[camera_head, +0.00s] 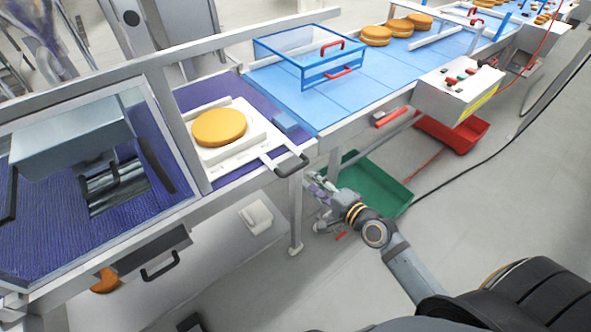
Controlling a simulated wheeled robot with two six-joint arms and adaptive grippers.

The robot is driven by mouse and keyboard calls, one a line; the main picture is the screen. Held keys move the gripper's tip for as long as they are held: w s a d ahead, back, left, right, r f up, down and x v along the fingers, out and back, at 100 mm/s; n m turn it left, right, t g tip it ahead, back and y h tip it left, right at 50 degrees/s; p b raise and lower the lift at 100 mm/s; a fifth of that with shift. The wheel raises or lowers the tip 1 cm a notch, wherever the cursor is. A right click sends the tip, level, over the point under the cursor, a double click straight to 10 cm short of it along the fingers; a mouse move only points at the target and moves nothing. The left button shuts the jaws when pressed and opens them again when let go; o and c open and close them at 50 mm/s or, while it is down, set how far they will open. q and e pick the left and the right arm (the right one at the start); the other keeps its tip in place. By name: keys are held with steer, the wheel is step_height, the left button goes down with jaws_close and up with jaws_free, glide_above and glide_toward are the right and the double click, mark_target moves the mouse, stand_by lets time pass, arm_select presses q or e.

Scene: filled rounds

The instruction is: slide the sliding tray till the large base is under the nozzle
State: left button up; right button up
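The sliding tray (262,152) is a white plate on the purple surface, left of the blue belt. A dark handle (291,166) sticks out on bars at its front right corner, over the table's edge. The large base (219,127), a round golden-brown disc, lies flat on the tray. A grey box-shaped unit (72,138) stands behind a clear guard on the left; no nozzle can be made out clearly. My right gripper (315,187) is just below and right of the handle, apart from it in the picture; its fingers are too small to read. My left gripper is out of view.
A post of the guard frame (178,125) stands left of the tray. A blue-framed clear cover (310,58) with red handles sits over the belt. A green bin (372,185) and a red bin (452,132) are on the floor. A white control box (458,90) is at right.

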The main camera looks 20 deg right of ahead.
mark_target(295, 167)
steer(key=x, duration=1)
jaws_close()
